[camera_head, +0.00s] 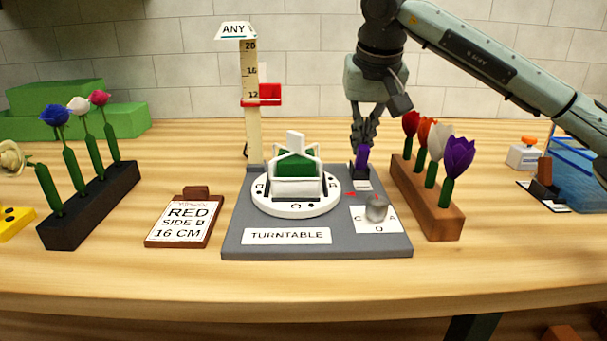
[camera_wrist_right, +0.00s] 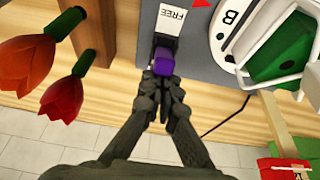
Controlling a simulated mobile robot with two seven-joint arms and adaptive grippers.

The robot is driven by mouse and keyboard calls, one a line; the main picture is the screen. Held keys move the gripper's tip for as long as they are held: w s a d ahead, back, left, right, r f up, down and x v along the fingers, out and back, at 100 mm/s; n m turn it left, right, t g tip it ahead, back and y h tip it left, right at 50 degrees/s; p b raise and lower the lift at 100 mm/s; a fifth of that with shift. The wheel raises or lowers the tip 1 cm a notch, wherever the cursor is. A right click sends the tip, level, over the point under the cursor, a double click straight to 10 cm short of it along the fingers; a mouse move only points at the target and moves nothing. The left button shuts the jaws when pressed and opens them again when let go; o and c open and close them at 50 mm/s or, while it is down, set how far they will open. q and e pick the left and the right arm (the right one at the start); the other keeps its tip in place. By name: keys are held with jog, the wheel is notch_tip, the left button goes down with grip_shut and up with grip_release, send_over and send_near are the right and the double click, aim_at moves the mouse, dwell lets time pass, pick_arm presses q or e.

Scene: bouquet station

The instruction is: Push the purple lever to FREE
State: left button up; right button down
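The purple lever (camera_head: 363,159) stands at the back right of the grey turntable base (camera_head: 235,225). In the right wrist view, the lever (camera_wrist_right: 163,61) shows beside a white label reading FREE (camera_wrist_right: 172,18). My right gripper (camera_head: 364,145) points down just behind and above the lever. Its fingers (camera_wrist_right: 164,86) come together, look shut, and lie right at the lever's near side in the wrist view. I cannot tell whether they touch it. Nothing shows held between them. My left gripper is not in view.
The turntable disc (camera_head: 270,207) carries a green block in a white frame. A grey knob (camera_head: 376,208) sits front right. The brown tulip rack (camera_head: 428,205) stands close right of the lever. A height post (camera_head: 252,110) rises behind left. Open table lies in front.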

notch_tip(320, 180, up, 2)
jog(key=shift+r+p, duration=0.1)
jog(key=shift+p, duration=0.5)
jog(key=shift+w+r, duration=0.1)
jog(key=shift+r, duration=1.95)
